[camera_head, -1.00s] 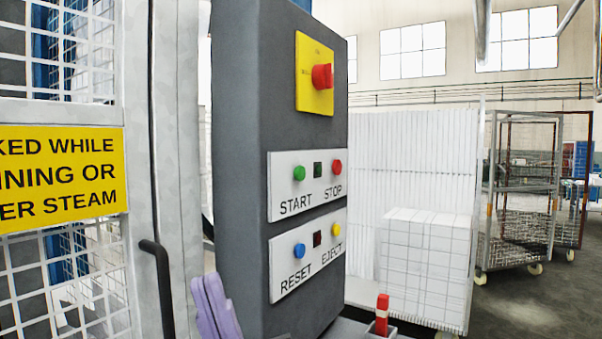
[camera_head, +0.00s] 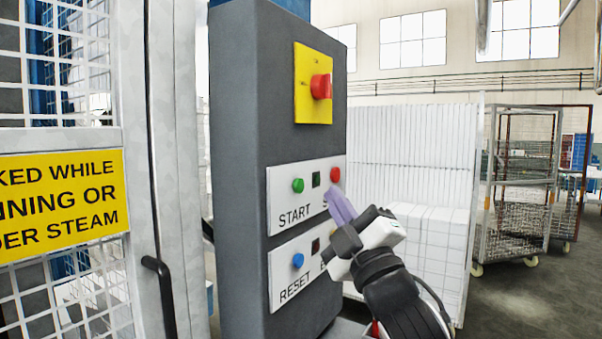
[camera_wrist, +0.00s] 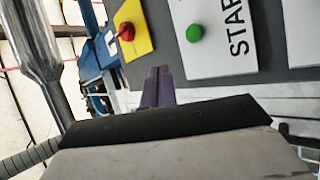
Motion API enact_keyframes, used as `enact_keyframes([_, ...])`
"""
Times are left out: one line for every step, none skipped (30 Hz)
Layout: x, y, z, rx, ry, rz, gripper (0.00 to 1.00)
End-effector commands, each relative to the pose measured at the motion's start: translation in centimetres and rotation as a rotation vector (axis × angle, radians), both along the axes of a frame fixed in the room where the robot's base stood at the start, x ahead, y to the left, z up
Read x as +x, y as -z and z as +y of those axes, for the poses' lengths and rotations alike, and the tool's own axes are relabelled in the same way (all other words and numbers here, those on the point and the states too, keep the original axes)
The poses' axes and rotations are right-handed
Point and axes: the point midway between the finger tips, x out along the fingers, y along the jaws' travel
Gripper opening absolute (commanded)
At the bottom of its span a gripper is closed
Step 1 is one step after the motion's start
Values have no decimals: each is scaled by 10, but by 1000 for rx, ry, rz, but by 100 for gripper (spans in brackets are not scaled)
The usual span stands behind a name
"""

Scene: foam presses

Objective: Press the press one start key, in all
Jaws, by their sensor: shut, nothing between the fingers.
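The green START key (camera_head: 298,185) is on the upper white plate of the grey control cabinet (camera_head: 240,150). It also shows in the wrist view (camera_wrist: 194,33), with part of its START label beside it. My gripper (camera_head: 340,203) is in front of the cabinet's right side, its purple fingers pointing up and left. In the head view it overlaps the STOP label, below the red STOP key (camera_head: 335,174). In the wrist view the shut, empty fingers (camera_wrist: 157,85) are apart from the green key, which is up and to the right of them.
The red rotary switch (camera_head: 321,86) on its yellow plate is above the keys. The blue RESET key (camera_head: 298,261) is on the lower plate; my gripper hides the EJECT key. A mesh gate with a yellow sign (camera_head: 65,198) stands left. White blocks and wheeled racks (camera_head: 520,185) stand right.

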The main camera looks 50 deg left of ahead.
Motion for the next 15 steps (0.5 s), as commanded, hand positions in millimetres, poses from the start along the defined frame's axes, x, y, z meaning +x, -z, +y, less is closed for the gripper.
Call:
enact_keyframes([18, -6, -6, -58, 61, -9, 0])
enact_keyframes([26, -6, -8, -90, 87, -11, 0])
enact_keyframes([35, -5, -11, -126, 117, -13, 0])
enact_keyframes([41, -5, -13, -147, 134, -15, 0])
enact_keyframes([45, -4, -14, -164, 147, -16, 0])
enact_keyframes([48, -3, -15, -179, 160, -17, 0])
enact_keyframes([50, -3, -16, -188, 166, -17, 0])
enact_keyframes([52, -2, -16, -193, 170, -16, 0])
enact_keyframes([52, -2, -17, -196, 172, -16, 0])
enact_keyframes([52, -2, -16, -197, 171, -16, 0])
enact_keyframes([52, -1, -16, -196, 171, -15, 0])
enact_keyframes([52, -1, -16, -196, 170, -16, 0])
enact_keyframes([52, -2, -16, -195, 171, -16, 0])
enact_keyframes([52, -2, -16, -194, 169, -16, 0])
enact_keyframes([52, -2, -16, -193, 170, -16, 0])
